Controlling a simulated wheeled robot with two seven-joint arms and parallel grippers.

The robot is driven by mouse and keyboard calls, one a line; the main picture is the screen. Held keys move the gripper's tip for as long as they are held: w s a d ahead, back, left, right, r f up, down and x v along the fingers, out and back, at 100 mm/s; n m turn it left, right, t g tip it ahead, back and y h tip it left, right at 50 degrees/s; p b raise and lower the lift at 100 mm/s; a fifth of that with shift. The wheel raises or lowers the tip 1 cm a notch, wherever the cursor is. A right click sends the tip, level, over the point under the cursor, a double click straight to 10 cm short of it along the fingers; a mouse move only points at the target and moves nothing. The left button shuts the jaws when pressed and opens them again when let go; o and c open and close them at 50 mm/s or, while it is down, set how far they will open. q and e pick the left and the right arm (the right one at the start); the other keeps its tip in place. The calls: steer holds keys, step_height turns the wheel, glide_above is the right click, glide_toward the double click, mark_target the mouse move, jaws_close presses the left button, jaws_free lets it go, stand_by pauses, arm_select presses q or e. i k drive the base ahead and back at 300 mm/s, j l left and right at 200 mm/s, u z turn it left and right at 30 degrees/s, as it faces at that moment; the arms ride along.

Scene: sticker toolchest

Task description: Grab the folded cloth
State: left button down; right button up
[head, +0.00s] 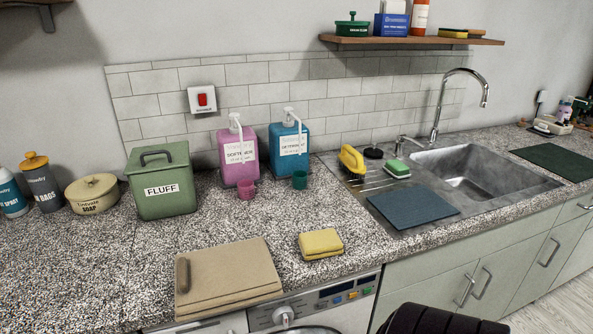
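A folded yellow cloth (320,243) lies flat on the speckled countertop near its front edge, above the washing machine. A larger beige folded piece (230,272), which looks like fabric, lies to its left at the counter's edge, with a brown bar-like part along its left side. The two are apart, with bare counter between them. Neither of my grippers shows in the head view.
Behind the cloth stand a pink dispenser (238,157), a blue dispenser (289,148), small pink and green cups, and a green FLUFF box (161,180). The sink (480,172) and a dark blue mat (412,206) are to the right. Counter around the cloth is clear.

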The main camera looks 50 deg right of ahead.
mark_target(315, 245)
steer(key=z, duration=1.85)
